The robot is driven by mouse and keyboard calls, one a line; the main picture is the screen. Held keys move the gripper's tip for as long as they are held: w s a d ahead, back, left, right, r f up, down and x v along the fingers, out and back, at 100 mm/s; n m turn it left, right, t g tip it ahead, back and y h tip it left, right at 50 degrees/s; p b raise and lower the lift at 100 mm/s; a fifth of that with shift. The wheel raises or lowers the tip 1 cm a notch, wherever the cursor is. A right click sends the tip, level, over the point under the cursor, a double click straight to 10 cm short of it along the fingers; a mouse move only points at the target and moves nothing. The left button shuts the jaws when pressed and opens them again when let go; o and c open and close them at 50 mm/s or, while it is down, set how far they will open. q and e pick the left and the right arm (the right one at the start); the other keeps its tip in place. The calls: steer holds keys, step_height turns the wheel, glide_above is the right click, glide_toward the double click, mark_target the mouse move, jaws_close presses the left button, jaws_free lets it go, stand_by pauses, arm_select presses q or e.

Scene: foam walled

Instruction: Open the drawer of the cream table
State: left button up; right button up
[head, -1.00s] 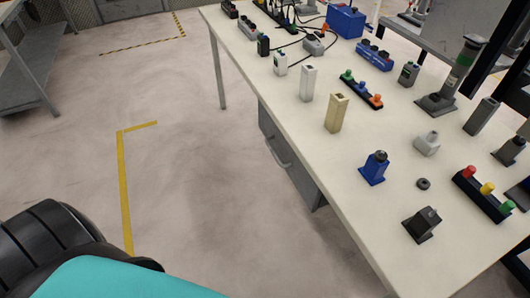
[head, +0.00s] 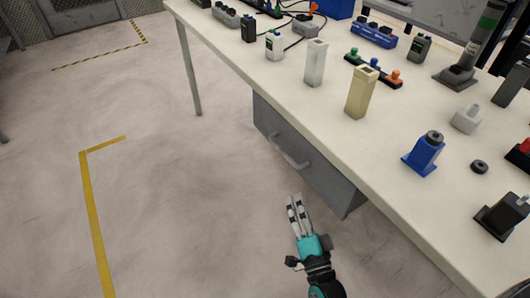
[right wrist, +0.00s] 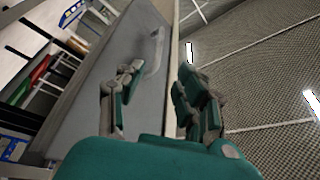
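The cream table (head: 270,78) runs diagonally across the head view. Its grey drawer unit (head: 325,180) hangs under the near left edge, and the drawer looks shut. The pale bar handle (head: 290,155) is on its front; in the right wrist view the handle (right wrist: 155,52) stands on the grey front (right wrist: 95,100) beyond the fingers. My right gripper (head: 294,200) is teal and grey, below and in front of the handle, apart from it. In the right wrist view my right gripper (right wrist: 158,78) has its fingers spread with nothing between them. My left gripper is not in view.
On the tabletop stand a beige block (head: 361,92), a white block (head: 315,62), a blue device (head: 424,152) and several others. A table leg (head: 190,70) stands left of the drawer unit. The floor (head: 190,200) left of the table is clear, with yellow tape (head: 92,210).

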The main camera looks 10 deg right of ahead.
mark_target(283, 150)
steer(key=x, duration=1.5)
steer(key=shift+b, duration=0.4)
steer(key=shift+w+r, duration=0.1)
steer(key=shift+w, duration=0.5)
jaws_close()
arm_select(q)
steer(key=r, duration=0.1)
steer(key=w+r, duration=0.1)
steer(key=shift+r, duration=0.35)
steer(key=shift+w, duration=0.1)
